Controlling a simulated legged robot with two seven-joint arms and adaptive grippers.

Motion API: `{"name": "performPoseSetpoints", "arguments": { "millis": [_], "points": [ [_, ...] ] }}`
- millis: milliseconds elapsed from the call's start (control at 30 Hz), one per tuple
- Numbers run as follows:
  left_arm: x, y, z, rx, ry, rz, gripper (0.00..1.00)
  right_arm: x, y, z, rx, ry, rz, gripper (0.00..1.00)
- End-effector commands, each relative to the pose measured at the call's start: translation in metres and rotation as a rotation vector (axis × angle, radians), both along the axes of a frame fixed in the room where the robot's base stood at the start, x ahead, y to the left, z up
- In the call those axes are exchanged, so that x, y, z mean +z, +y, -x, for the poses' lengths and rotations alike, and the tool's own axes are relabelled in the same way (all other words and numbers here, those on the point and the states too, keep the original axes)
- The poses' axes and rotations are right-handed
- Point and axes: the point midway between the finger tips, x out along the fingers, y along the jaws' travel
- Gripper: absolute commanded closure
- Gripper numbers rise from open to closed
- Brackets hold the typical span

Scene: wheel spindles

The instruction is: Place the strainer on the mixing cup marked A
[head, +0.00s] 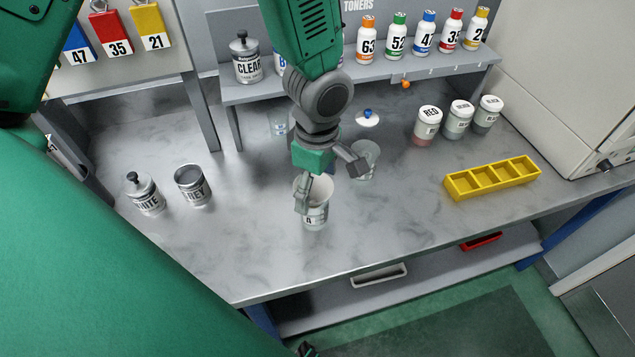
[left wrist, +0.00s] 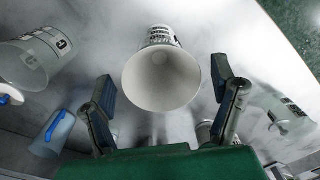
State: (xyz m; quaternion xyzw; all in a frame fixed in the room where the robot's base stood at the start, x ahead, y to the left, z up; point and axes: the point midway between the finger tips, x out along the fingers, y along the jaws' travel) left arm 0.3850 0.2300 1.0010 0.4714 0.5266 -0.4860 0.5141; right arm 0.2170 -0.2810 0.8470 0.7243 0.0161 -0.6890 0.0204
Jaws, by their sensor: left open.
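The mixing cup marked A (head: 315,219) stands upright on the grey bench. In the left wrist view the cup (left wrist: 158,38) has its wide white mouth toward the camera. A plain white, cone-like surface (left wrist: 160,80) fills that mouth and looks like the strainer, but I cannot tell it surely from the cup's own wall. My left gripper (head: 330,187) is open above the cup, with one finger close to its near left side and one beyond its right side. In the left wrist view the open fingers (left wrist: 164,92) flank the mouth. My right gripper is not in view.
A clear cup (head: 366,162) stands close behind the gripper; a white piece with a blue knob (head: 368,118) lies beyond. Tins (head: 145,195) (head: 193,187) stand left. Lidded jars (head: 428,125) and a yellow tray (head: 493,180) are right. A toner shelf (head: 440,72) spans the back.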

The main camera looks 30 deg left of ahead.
Motion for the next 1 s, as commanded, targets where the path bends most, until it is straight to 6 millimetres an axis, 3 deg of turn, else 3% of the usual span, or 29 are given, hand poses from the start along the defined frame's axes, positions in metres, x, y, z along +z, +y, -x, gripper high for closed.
{"name": "performPoseSetpoints", "arguments": {
  "millis": [167, 600, 800, 1000],
  "points": [
    [0.019, 0.000, -0.002, 0.000, -0.005, 0.001, 0.21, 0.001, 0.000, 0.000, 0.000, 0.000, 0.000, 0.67],
    [0.107, 0.000, -0.004, 0.001, -0.004, 0.001, 0.21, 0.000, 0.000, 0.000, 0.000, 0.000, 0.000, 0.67],
    [0.123, 0.000, -0.004, 0.001, 0.000, 0.000, 0.21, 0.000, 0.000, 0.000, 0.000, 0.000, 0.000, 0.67],
    [0.125, 0.000, -0.004, 0.000, 0.000, 0.000, 0.21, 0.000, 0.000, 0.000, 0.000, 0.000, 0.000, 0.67]
  ]
}}
